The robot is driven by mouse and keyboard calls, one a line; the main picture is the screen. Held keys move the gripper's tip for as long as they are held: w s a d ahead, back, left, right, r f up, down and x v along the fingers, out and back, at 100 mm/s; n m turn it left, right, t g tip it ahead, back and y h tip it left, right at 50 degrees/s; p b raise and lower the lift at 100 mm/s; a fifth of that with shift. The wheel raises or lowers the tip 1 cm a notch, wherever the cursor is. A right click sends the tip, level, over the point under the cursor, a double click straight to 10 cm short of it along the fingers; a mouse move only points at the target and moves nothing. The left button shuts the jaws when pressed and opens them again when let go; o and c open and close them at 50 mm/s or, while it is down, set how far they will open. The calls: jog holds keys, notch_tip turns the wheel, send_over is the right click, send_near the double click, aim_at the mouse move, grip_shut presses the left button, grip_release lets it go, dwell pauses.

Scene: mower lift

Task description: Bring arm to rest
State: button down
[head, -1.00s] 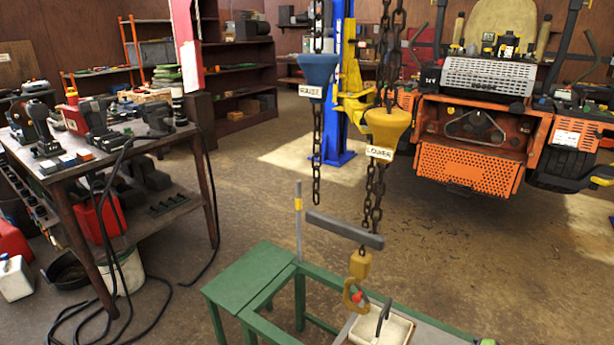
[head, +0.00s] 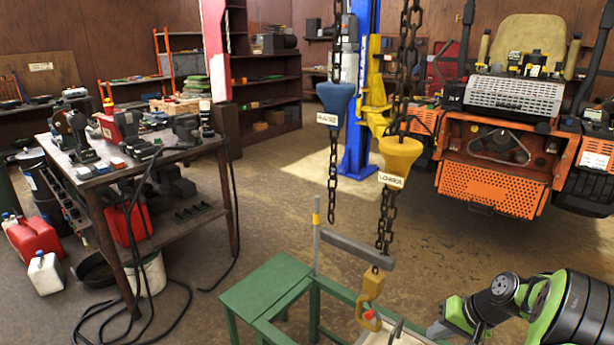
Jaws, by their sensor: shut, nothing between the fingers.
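My arm (head: 545,305), black, grey and green, reaches into the lower right of the head view. It is bent, with its grey end near the right side of the green frame (head: 262,284). I cannot make out my gripper's fingers. A yellow hook (head: 371,312) hangs on a chain below a grey bar (head: 345,248), to the left of my arm and apart from it in the picture. A blue RAISE handle (head: 335,98) and a yellow LOWER handle (head: 400,155) hang on chains above.
An orange mower (head: 495,160) stands at the back right by a blue lift post (head: 362,130). The brown floor between bench and green frame is mostly clear.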

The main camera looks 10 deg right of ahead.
jog(key=s+a+r+n+h+p, duration=0.2)
jog(key=s+a+r, duration=0.1)
jog(key=a+r, duration=0.6)
jog(key=s+a+r+n+h+p, duration=0.1)
jog(key=s+a+r+n+p, duration=0.1)
jog(key=a+r, duration=0.7)
jog(key=s+a+r+p, duration=0.1)
jog(key=s+a+r, duration=0.1)
jog(key=s, duration=0.2)
jog(key=s+a+r+n+p, duration=0.1)
jog(key=s+a, duration=0.1)
jog(key=s, duration=0.3)
jog(key=s+a+r+n+t+p, duration=0.1)
jog(key=s+a+r, duration=0.1)
jog(key=s, duration=0.2)
jog(key=shift+s+a+r+h, duration=0.3)
jog(key=shift+r+h, duration=0.05)
jog(key=shift+h, duration=0.05)
